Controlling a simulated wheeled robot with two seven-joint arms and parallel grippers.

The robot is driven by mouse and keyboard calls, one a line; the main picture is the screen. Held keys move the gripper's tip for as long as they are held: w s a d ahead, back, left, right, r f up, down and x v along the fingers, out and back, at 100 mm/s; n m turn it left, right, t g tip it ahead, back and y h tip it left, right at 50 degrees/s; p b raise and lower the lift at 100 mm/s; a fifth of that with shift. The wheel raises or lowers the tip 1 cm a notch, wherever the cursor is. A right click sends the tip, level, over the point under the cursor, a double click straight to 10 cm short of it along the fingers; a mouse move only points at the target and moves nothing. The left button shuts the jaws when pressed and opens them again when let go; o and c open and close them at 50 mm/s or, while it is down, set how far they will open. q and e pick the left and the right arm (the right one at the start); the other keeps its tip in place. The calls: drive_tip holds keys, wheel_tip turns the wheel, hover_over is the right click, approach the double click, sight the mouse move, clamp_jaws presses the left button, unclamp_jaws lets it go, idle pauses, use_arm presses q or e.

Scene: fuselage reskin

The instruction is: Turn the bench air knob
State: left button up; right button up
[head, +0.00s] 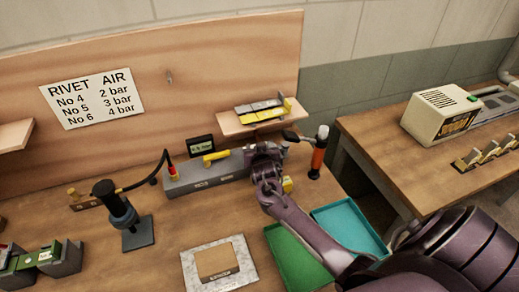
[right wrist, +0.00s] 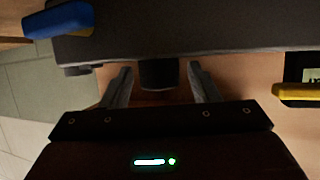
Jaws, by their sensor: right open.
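A long grey air unit (head: 208,172) lies along the back of the bench, with a yellow handle (head: 216,156) on top and a small dark display (head: 200,145) behind it. My right gripper (head: 264,152) is at the unit's right end and hides that end in the head view. In the right wrist view a short dark cylindrical knob (right wrist: 158,74) sticks out from the grey body (right wrist: 200,28). My right gripper (right wrist: 160,85) is open, with one finger on each side of the knob and a visible gap to both. My left gripper is not in view.
A shelf (head: 232,122) holding yellow and grey pieces is just above my right gripper. An orange-and-black tool (head: 318,152) stands to its right. Green (head: 298,258) and teal (head: 350,226) trays lie in front, under my right arm. A black stand (head: 138,232) is at left.

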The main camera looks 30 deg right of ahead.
drive_tip(key=b+v, duration=0.1)
drive_tip(key=v, duration=0.6)
drive_tip(key=shift+s+r, duration=0.15)
drive_tip(key=shift+s, duration=0.2)
drive_tip(key=shift+a, duration=0.1)
